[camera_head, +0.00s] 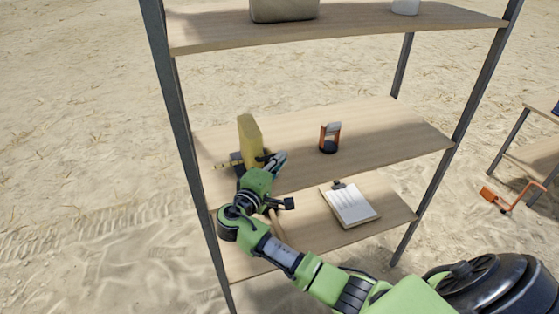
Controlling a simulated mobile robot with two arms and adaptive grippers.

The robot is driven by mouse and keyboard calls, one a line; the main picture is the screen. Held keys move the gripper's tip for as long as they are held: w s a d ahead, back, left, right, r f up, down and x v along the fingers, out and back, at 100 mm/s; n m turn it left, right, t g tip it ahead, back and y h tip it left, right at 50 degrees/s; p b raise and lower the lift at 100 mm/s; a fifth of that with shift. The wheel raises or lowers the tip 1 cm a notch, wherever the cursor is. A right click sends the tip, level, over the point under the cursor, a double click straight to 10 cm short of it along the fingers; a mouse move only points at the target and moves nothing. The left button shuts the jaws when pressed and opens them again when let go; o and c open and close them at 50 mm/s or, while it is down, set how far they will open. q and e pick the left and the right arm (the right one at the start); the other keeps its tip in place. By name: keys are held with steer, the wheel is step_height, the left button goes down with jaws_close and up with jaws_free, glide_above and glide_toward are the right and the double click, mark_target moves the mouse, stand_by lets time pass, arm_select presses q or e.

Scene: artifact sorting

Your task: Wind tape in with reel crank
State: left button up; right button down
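A yellow block-like thing (249,139), which may be the tape reel, stands upright at the left end of the middle shelf. I cannot make out a crank or any tape on it for sure. A small brownish bar (224,164) sticks out to its left, low down. My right gripper (260,161) is at the near side of the yellow thing, with a finger to either side of its lower part. The wrist and fingers hide its base, so I cannot tell whether they grip it. My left gripper is not in view.
The middle shelf (385,135) also holds a small orange and black thing (329,138). A clipboard (350,203) lies on the lower shelf. Dark metal posts (186,130) frame the shelf unit. An orange tool (503,201) lies on the sand at right.

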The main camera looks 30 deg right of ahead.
steer(key=shift+f+m+g+y, duration=0.3)
steer(key=shift+f+m+y, duration=0.05)
steer(key=shift+m+y, duration=0.15)
steer(key=c, duration=2.1)
jaws_free()
steer(key=shift+c, duration=0.2)
steer(key=shift+a, duration=0.1)
steer(key=v, duration=1.2)
steer(key=shift+f, duration=0.1)
